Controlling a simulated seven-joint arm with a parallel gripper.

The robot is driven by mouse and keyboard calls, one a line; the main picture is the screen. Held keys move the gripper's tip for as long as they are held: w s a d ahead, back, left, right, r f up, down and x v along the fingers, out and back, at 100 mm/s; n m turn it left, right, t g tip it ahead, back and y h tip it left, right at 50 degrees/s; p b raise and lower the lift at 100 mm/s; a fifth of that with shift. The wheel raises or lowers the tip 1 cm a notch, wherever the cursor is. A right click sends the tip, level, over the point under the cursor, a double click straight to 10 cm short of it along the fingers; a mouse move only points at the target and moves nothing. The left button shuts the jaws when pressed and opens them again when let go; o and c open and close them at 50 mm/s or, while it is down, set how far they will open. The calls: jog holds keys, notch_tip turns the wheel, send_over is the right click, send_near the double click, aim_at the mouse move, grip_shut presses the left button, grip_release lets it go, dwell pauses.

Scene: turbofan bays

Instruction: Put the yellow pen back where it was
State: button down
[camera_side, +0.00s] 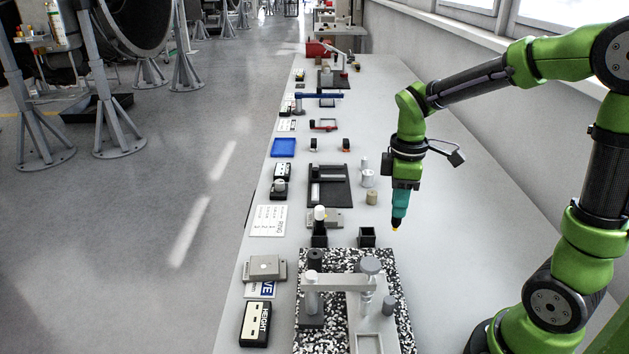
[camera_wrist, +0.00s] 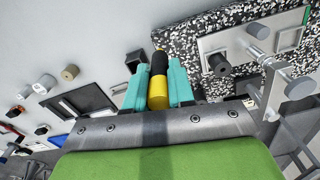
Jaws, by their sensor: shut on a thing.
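My gripper (camera_side: 399,212) hangs above the bench, pointing down, with its teal fingers shut on the yellow pen. Only the pen's small yellow end (camera_side: 395,229) shows below the fingers in the side view. In the wrist view the yellow pen (camera_wrist: 158,92) with a black end lies between the two fingers of my gripper (camera_wrist: 158,82). An open black square holder (camera_side: 367,238) stands on the bench to the left of the pen; a black holder also shows in the wrist view (camera_wrist: 135,60). A second black holder (camera_side: 319,238) has a white-topped item (camera_side: 319,213) above it.
A speckled plate (camera_side: 403,320) with a grey gauge stand (camera_side: 345,283) is in front of the holders. A black tray (camera_side: 329,195) and small cylinders (camera_side: 371,198) lie behind them. Labels and boxes line the left edge. The bench right of my gripper is clear.

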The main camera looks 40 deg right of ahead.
jog(key=s+a+f, duration=0.1)
jog(key=s+f, duration=0.4)
jog(key=s, duration=0.2)
jog(key=w+d+f, duration=0.1)
jog(key=w, duration=0.4)
jog(key=w+d+f, duration=0.1)
jog(key=w, duration=0.4)
jog(key=w+d+f, duration=0.1)
jog(key=w+f, duration=0.1)
jog(key=w, duration=0.3)
jog(key=shift+w+f, duration=0.1)
jog(key=shift+f, duration=0.45)
jog(key=shift+f, duration=0.2)
jog(key=c, duration=1)
grip_release()
jog(key=shift+o, duration=0.2)
